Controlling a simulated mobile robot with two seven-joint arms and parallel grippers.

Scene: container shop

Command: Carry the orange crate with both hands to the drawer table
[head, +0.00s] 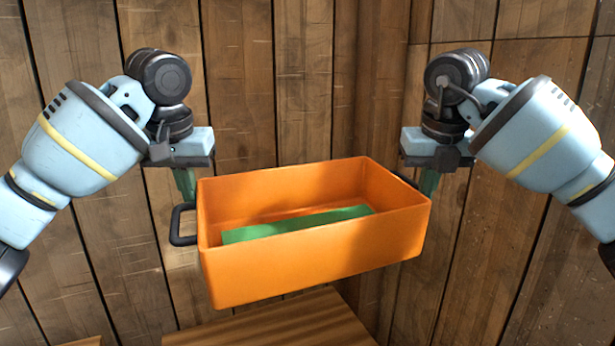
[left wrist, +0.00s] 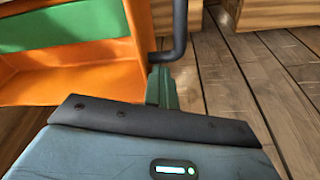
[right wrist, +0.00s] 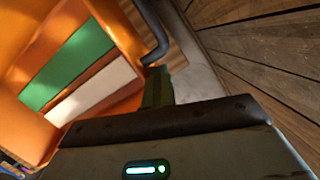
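The orange crate (head: 310,270) is held up in the air between my two grippers, looking slightly tilted in the head view. A green block (head: 295,224) lies inside it; a white block (right wrist: 92,88) beside the green one shows in the right wrist view. My left gripper (head: 186,184) is shut on the crate's dark left handle (head: 183,226); its fingers meet the handle in the left wrist view (left wrist: 163,85). My right gripper (head: 428,182) is shut on the right handle (right wrist: 152,30), mostly hidden behind the crate's wall in the head view.
A striped wooden top (head: 270,322) lies below the crate; I cannot tell whether it is the drawer table. Another wooden edge (head: 85,342) shows at the bottom left. Plank surfaces (head: 300,90) fill the background. Wooden furniture (left wrist: 275,13) stands on the plank floor in the left wrist view.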

